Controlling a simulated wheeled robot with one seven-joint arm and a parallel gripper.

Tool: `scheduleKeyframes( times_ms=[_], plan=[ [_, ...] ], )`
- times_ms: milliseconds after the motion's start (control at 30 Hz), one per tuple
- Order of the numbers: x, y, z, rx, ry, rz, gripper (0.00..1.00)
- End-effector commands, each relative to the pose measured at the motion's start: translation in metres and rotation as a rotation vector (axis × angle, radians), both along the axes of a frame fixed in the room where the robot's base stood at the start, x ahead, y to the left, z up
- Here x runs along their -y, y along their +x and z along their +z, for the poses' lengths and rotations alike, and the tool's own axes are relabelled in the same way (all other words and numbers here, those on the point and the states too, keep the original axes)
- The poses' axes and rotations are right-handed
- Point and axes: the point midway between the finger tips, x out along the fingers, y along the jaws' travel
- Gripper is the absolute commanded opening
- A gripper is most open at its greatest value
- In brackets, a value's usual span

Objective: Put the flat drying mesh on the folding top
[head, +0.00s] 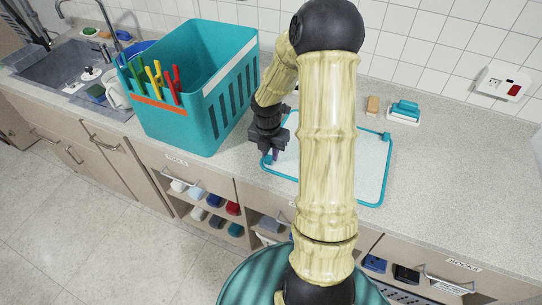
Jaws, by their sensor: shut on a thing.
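The flat drying mesh (372,162) is a pale rectangular sheet in a thin teal frame. It lies level at the counter, and my arm hides its middle. I cannot tell whether it rests fully on the surface or is slightly raised. My gripper (269,155) is at the mesh's left side, pointing down and shut on the frame there. The fingertips are small and partly hidden. I cannot make out a folding top in this view.
A teal basket (190,128) with colored-handled tools stands close left of my gripper. A sink (62,75) is farther left. A sponge (373,105) and a teal-handled brush (404,111) lie behind the mesh. Counter (455,180) to the right is clear. Open shelves (210,212) are below.

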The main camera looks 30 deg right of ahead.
Motion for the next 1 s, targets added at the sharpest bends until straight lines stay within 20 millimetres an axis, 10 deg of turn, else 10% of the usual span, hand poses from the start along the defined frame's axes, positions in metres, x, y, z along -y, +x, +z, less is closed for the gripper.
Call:
scheduleKeyframes(
  times_ms=[500,533,633,1000],
  plan=[
    [0.003,-0.001,-0.024,0.0,0.0,-0.006,0.0],
    [0.003,-0.001,-0.024,0.0,0.0,-0.006,0.23],
    [0.003,-0.001,-0.024,0.0,0.0,-0.006,0.43],
    [0.003,-0.001,-0.02,0.0,-0.001,-0.006,0.43]
  ],
)
